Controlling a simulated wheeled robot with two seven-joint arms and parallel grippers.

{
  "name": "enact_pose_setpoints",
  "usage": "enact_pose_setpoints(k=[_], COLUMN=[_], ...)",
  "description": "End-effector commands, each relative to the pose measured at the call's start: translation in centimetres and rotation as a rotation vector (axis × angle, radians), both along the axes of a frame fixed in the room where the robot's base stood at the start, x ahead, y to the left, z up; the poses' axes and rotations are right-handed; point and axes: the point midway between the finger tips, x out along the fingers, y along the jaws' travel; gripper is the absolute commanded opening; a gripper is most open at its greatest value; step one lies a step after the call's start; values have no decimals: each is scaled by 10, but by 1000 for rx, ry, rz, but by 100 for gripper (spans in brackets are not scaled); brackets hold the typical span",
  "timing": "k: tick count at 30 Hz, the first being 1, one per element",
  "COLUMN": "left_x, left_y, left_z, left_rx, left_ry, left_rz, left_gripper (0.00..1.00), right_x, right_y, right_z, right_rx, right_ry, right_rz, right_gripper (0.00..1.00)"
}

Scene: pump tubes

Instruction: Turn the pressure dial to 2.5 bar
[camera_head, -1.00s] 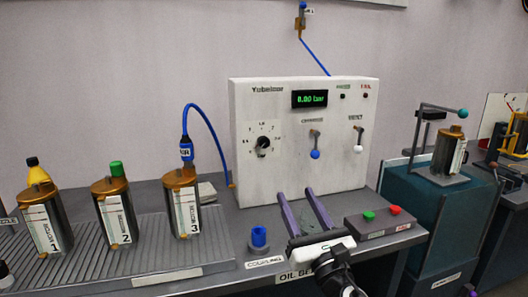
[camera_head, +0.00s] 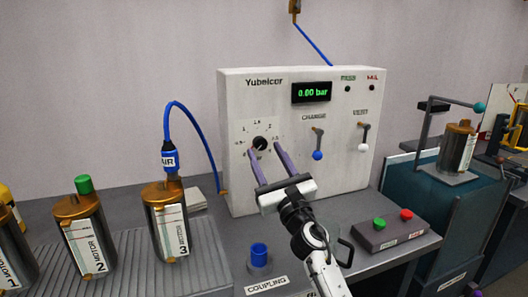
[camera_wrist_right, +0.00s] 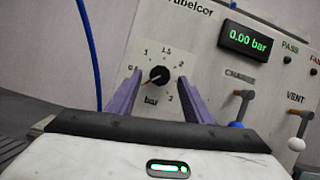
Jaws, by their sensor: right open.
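The pressure dial (camera_head: 260,144) is a black knob on a white scale plate on the front of the white Yubelcor panel (camera_head: 345,175). In the right wrist view the knob (camera_wrist_right: 159,75) shows between my fingers, its pointer aimed to the lower left near 0.5. The display (camera_head: 312,92) reads 0.00 bar. My right gripper (camera_head: 266,148) is open, its two purple fingers reaching toward the panel on either side of the knob. I cannot tell whether the fingers touch the knob; in the wrist view a gap shows on both sides. My left gripper is not in view.
The blue-knobbed CHARGE lever (camera_head: 317,155) and white-knobbed VENT lever (camera_head: 363,147) are right of the dial. A blue air hose (camera_head: 200,125) runs left of the panel. Motor 3 (camera_head: 170,222), a blue coupling (camera_head: 259,254) and a button box (camera_head: 390,232) stand on the bench.

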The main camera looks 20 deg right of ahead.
Motion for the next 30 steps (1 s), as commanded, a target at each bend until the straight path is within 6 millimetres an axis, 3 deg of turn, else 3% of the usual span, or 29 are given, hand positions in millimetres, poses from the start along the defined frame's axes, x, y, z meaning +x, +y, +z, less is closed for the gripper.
enact_pose_setpoints(k=[6, 14, 17, 22, 30], left_x=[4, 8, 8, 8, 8], left_y=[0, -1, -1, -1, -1], left_z=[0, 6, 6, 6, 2], left_rx=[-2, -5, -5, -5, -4], left_ry=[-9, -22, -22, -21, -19], left_rz=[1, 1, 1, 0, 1], left_gripper=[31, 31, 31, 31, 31], right_x=[17, 18, 18, 18, 18], right_y=[1, 1, 1, 1, 2], right_z=[6, 7, 7, 7, 6], right_rx=[1, 0, 0, 0, 22], right_ry=[1, 1, 1, 1, 1], right_rz=[1, 0, 0, 0, 0], right_gripper=[46, 46, 34, 6, 5])
